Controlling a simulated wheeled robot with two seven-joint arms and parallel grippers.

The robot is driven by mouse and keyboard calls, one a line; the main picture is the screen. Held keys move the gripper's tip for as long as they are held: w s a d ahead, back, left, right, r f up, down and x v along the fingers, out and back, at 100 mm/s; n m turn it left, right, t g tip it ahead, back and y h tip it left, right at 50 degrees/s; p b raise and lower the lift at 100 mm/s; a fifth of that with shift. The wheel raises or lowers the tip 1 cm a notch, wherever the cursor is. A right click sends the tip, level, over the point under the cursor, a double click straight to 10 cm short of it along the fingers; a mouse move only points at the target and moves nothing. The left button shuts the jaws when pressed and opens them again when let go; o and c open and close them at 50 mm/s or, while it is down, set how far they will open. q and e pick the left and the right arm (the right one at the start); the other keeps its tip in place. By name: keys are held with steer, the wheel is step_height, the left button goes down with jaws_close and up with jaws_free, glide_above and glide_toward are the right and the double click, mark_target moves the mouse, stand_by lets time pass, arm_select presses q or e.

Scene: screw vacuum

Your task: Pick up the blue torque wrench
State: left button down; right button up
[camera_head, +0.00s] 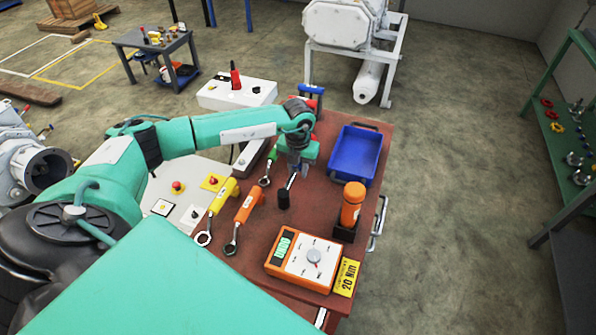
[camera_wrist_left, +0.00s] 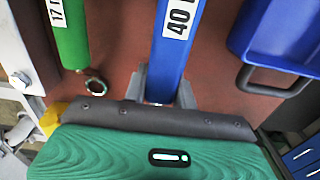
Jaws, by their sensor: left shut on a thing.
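The blue torque wrench (camera_wrist_left: 183,40), with a white label reading 40, lies between the fingers of my left gripper (camera_wrist_left: 163,90) in the left wrist view. The gripper is shut on it. The gripper and wrist hide the wrench's middle. I cannot tell whether the wrench is clear of the table. My right gripper is not in view.
On the brown table (camera_head: 325,195), a green wrench (camera_head: 270,165) lies just left of the gripper. Yellow (camera_head: 223,194) and orange (camera_head: 249,203) wrenches lie nearer. A blue bin (camera_head: 353,158) stands right. An orange bottle (camera_head: 352,204) and torque tester (camera_head: 304,260) stand near the front right.

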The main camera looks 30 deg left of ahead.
arm_select(q)
step_height(320, 180, up, 19)
steer(key=b, duration=0.3)
steer(key=shift+f+b, duration=0.15)
steer(key=shift+b, duration=0.2)
